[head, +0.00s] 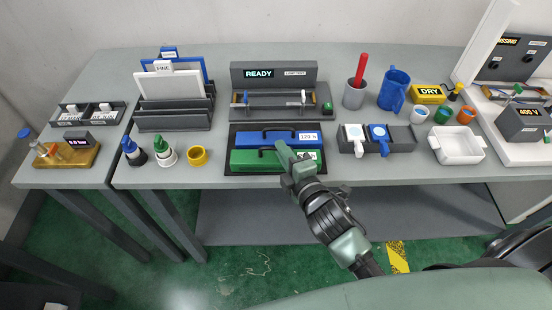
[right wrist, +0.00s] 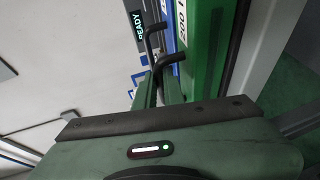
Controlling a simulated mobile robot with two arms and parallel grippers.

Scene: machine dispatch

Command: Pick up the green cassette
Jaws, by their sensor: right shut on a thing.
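The green cassette (head: 250,160) lies on a black mat (head: 228,150) near the bench's front edge, with a blue cassette (head: 255,139) directly behind it. Each has a black handle on top and a white label. My right gripper (head: 284,152) reaches in from the front right and covers part of the green cassette. In the right wrist view the fingers (right wrist: 160,88) are shut at the black handle of the green cassette (right wrist: 205,45). The fingertips' contact is partly hidden. I cannot tell whether the cassette is lifted. My left gripper is not in view.
Behind the mat stands a grey station (head: 273,78) reading READY. Left are a yellow ring (head: 197,156), small bottles and a rack of panels (head: 175,115). Right are a grey block with white and blue tops (head: 398,133), cups and a white tray (head: 457,158).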

